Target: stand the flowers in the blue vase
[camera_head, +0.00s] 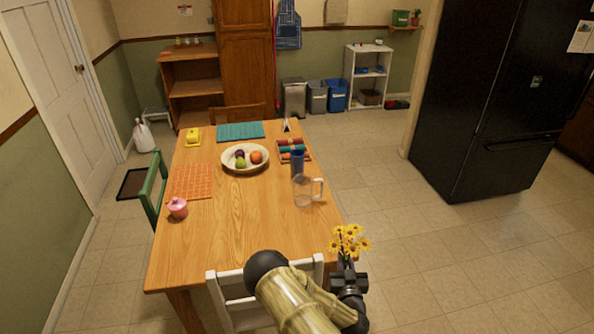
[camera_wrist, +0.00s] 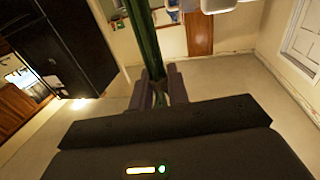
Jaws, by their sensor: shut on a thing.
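The yellow flowers (camera_head: 349,241) are held upright by my gripper (camera_head: 348,277) in the head view, off the right front edge of the table. In the wrist view their green stems (camera_wrist: 146,40) run up from between the two fingers of my gripper (camera_wrist: 161,88), which are shut on them. The blue vase (camera_head: 297,162) stands upright on the right side of the table, behind a clear pitcher (camera_head: 303,190). The pitcher hides part of its lower end. My gripper is well in front of the vase and apart from it.
On the wooden table (camera_head: 240,225) stand a fruit bowl (camera_head: 235,167), a pink pot (camera_head: 177,208), a yellow dish (camera_head: 193,136) and rolled cloths (camera_head: 290,146). A white chair (camera_head: 235,290) is at the front edge. The table's front middle is clear. A black fridge (camera_head: 480,100) stands right.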

